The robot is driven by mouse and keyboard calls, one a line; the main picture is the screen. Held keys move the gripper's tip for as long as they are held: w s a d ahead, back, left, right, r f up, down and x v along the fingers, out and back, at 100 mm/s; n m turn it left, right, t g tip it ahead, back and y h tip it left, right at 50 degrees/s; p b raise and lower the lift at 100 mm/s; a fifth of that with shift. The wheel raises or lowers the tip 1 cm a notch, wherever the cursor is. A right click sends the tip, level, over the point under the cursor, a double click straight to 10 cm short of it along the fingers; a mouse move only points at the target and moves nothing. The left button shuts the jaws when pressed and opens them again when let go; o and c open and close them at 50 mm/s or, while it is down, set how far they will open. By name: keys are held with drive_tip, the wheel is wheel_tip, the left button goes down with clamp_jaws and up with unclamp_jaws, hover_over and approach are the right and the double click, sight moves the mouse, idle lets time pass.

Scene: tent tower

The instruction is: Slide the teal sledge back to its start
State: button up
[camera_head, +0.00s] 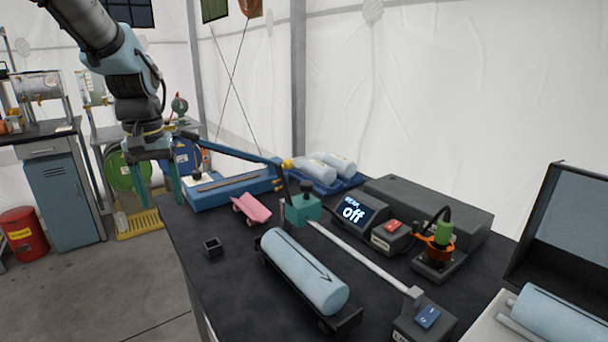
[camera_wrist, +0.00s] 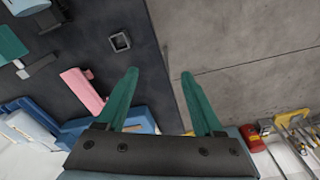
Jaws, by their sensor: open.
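The teal sledge (camera_head: 305,209) is a small block with a dark knob on top. It sits at the far end of a pale straight rail (camera_head: 362,253) on the dark table. In the wrist view the teal sledge (camera_wrist: 12,46) shows at the left edge, partly cut off. My gripper (camera_head: 160,200) is open and empty, well to the left of the sledge and near the table's left edge. In the wrist view my gripper (camera_wrist: 158,72) has its two teal fingers spread, pointing past the table edge over the floor.
A pale blue cylinder (camera_head: 300,268) lies in a dark cradle beside the rail. A display (camera_head: 352,212) reads "off".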

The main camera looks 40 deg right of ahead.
drive_tip(key=s+d+r+m+p, duration=0.1)
drive_tip(key=s+d+r+m, duration=0.15)
drive_tip(key=d, duration=0.65)
drive_tip(key=s+d+r+m, duration=0.15)
drive_tip(key=d+r, duration=0.25)
drive_tip(key=d, duration=0.5)
approach(306, 183)
drive_tip(key=shift+m+g, duration=0.3)
drive_tip(key=f+p, duration=0.1)
drive_tip(key=f, duration=0.4)
drive_tip(key=f+p, duration=0.1)
drive_tip(key=f, duration=0.2)
drive_tip(key=shift+w+d+f+p, duration=0.25)
drive_tip(key=shift+f+p, duration=0.1)
drive_tip(key=shift+c, duration=0.3)
clamp_jaws()
